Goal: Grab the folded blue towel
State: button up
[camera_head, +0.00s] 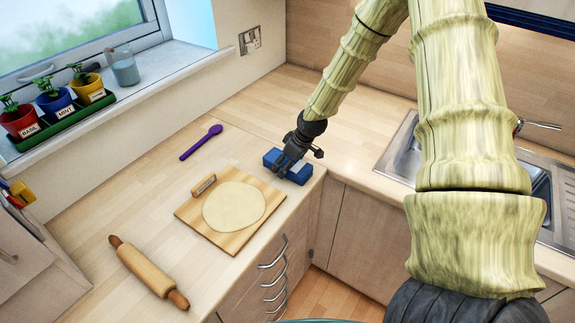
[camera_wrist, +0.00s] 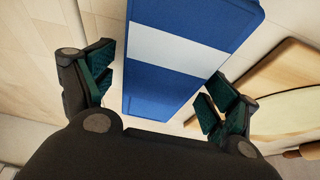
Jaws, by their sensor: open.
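The folded blue towel (camera_head: 299,175) lies on the wooden counter near its front corner, right of the cutting board. In the wrist view the towel (camera_wrist: 165,88) is blue with a broad white band and fills the middle. My gripper (camera_head: 287,163) is at the towel, and in the head view it hides part of it. In the wrist view my gripper (camera_wrist: 155,100) is open, with one finger on each side of the towel. Gaps show between the fingers and the towel's sides. I cannot tell how high the fingertips are above the counter.
A cutting board (camera_head: 188,211) with flat dough (camera_head: 234,206) lies close on the left. A rolling pin (camera_head: 149,272) and a purple spoon (camera_head: 201,142) lie farther off. The sink (camera_head: 400,158) is to the right. The counter edge is close to the towel.

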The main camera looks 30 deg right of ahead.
jog(key=c, duration=1.1)
jog(key=shift+r, duration=0.1)
